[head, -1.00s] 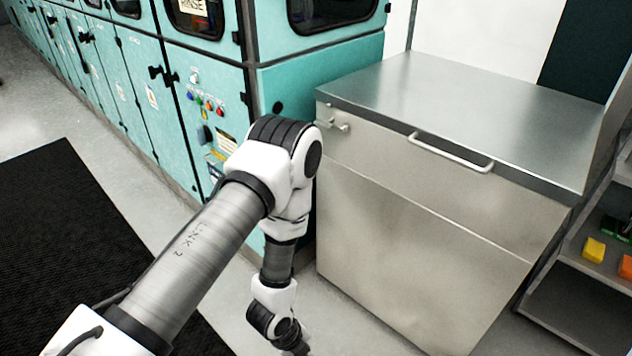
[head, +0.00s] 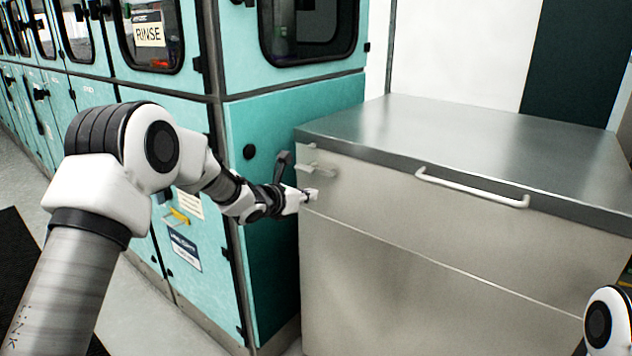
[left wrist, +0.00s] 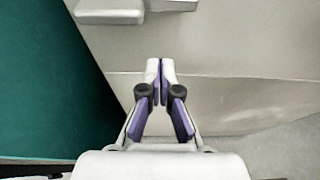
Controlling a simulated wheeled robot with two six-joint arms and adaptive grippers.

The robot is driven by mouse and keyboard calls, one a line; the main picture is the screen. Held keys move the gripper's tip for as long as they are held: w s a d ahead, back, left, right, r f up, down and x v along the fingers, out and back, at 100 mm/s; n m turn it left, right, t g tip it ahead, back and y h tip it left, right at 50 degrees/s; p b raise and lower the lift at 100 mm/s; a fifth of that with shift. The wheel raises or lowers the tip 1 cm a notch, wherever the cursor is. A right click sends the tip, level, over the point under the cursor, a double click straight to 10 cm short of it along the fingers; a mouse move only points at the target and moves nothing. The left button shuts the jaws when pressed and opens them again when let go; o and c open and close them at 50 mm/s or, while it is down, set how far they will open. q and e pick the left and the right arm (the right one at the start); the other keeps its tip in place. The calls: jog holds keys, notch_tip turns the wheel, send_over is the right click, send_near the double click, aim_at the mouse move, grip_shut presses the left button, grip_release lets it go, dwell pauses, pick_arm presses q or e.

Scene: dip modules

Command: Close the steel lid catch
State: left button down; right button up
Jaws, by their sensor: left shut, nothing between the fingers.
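The steel chest (head: 420,240) stands at the right of the head view with its lid (head: 460,150) down. The lid catch (head: 318,168) is a small metal lever at the upper left of the chest's front face. It also shows at the top edge of the left wrist view (left wrist: 110,12), partly cut off. My left gripper (head: 312,194) is shut and empty, just below the catch and close to the chest front. In the left wrist view its fingertips (left wrist: 160,65) are together, apart from the catch. My right gripper is out of view; only part of my right arm shows.
A white bar handle (head: 472,188) runs along the lid's front edge. A teal machine cabinet (head: 295,110) with windows and a RINSE sign (head: 149,34) stands close on the left of the chest. Grey floor shows at the lower left.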

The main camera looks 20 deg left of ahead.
aim_at(314, 169)
pick_arm(q)
jog(key=x, duration=0.3)
jog(key=shift+w+d, duration=0.3)
notch_tip(314, 169, up, 4)
jog(key=shift+a+f+p, duration=0.1)
jog(key=shift+f+p, duration=0.05)
jog(key=shift+p, duration=0.55)
jog(key=shift+w, duration=0.1)
jog(key=shift+r+n+p, duration=0.25)
jog(key=shift+n+p, duration=0.05)
jog(key=shift+p, duration=0.2)
